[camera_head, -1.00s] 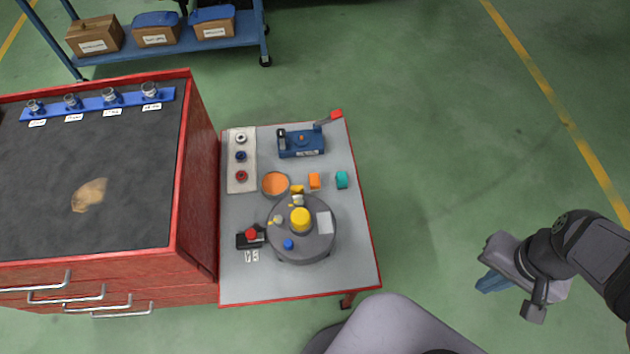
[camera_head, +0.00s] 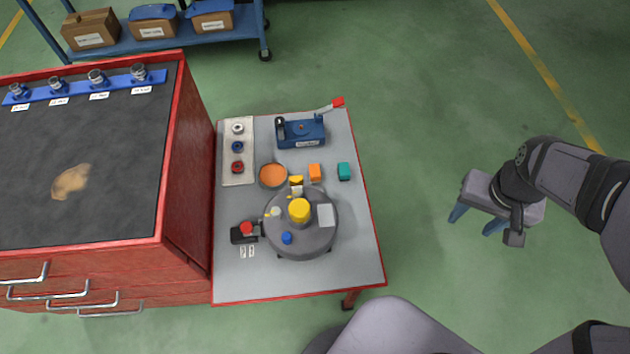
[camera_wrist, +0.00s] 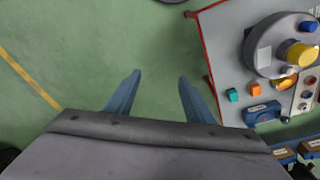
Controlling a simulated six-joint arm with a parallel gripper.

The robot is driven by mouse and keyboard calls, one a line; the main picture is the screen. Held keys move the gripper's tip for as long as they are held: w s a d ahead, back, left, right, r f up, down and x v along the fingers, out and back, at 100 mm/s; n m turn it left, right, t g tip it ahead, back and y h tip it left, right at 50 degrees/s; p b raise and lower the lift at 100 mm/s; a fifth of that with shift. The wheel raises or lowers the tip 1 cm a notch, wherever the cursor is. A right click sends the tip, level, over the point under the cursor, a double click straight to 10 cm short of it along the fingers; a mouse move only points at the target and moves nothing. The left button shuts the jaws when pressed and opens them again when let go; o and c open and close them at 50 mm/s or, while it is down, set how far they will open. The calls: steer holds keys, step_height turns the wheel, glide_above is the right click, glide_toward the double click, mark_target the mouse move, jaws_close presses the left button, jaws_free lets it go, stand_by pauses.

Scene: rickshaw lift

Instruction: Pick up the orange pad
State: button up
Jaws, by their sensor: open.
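The orange pad (camera_head: 315,172) is a small orange block on the grey table, between the orange bowl and a teal block (camera_head: 344,171). It also shows in the wrist view (camera_wrist: 255,90), right of my fingers. My gripper (camera_head: 474,222) is open and empty over the green floor, well to the right of the table and apart from the pad. In the wrist view its two blue fingers (camera_wrist: 152,95) stand spread, with only floor between them.
The table (camera_head: 350,260) also holds a round grey device (camera_head: 318,240) with a yellow knob, an orange bowl (camera_head: 273,175), a blue fixture (camera_head: 302,132) with a red-tipped lever, and a ring tray (camera_head: 239,178). A red cabinet (camera_head: 190,200) stands left. Floor between gripper and table is clear.

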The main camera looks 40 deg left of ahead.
steer(key=w+a+f+n+t+b, duration=0.1)
steer(key=w+a+f+b, duration=0.15)
steer(key=a, duration=0.25)
steer(key=w+a+f+n+b, duration=0.1)
steer(key=w+a+f+b, duration=0.1)
steer(key=a+f, duration=0.25)
steer(key=n+t+y+b, duration=0.1)
steer(key=n+y+b, duration=0.25)
steer(key=b, duration=0.85)
glide_toward(315, 170)
steer(key=shift+n, duration=0.45)
steer(key=shift+b+x, duration=0.35)
steer(key=shift+x, duration=3.75)
steer(key=c, duration=1.1)
steer(key=shift+r, duration=0.1)
